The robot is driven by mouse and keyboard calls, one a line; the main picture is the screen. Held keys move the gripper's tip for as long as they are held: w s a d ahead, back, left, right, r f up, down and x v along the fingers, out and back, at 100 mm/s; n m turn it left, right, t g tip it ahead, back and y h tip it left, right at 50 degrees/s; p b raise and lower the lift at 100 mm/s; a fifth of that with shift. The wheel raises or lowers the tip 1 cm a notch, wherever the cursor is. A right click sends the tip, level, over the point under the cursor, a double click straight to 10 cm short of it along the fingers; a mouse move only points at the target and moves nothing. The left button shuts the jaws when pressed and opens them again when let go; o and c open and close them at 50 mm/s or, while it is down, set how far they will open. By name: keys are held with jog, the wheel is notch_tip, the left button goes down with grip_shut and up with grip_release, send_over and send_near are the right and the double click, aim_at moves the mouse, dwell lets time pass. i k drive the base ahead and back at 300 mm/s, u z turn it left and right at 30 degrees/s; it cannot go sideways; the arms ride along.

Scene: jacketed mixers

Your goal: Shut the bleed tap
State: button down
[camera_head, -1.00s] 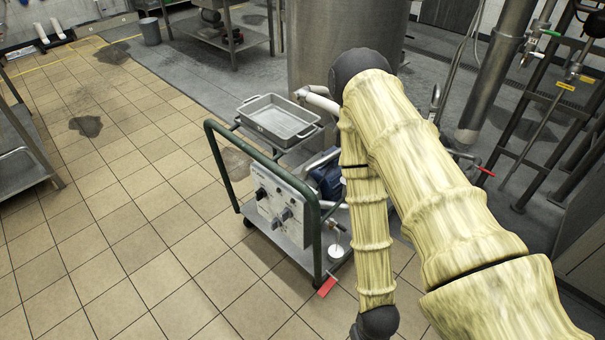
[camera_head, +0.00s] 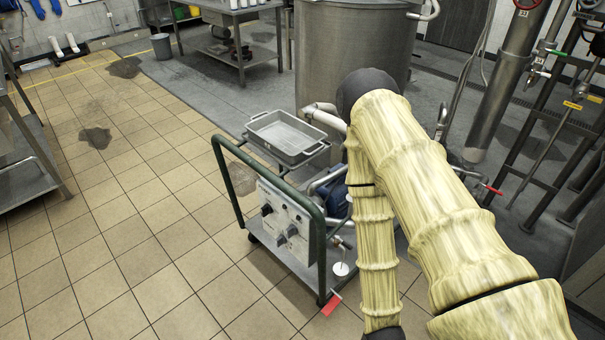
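A wheeled pump cart with a green tube frame (camera_head: 319,250) stands on the tiles left of my arm. A small tap (camera_head: 343,243) shows low on the cart's right side, above a hanging white disc or cup (camera_head: 341,269). I cannot tell for sure that this is the bleed tap, or whether it is open. A red tag or pedal (camera_head: 331,304) is at the cart's lower front corner. My arm in its pale cover bends down in front of the cart's right side and hides part of it. My gripper is below the picture's edge.
A grey tray (camera_head: 286,137) sits on top of the cart, with a knobbed control panel (camera_head: 284,220) below. A large steel vessel (camera_head: 345,50) stands behind. A red-handled valve (camera_head: 493,190) and pipe rack (camera_head: 548,130) are at right.

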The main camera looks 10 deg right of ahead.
aim_at(338, 239)
jog(key=k, duration=1.25)
jog(key=z, duration=0.7)
jog(key=i, duration=1.35)
jog(key=u, duration=0.25)
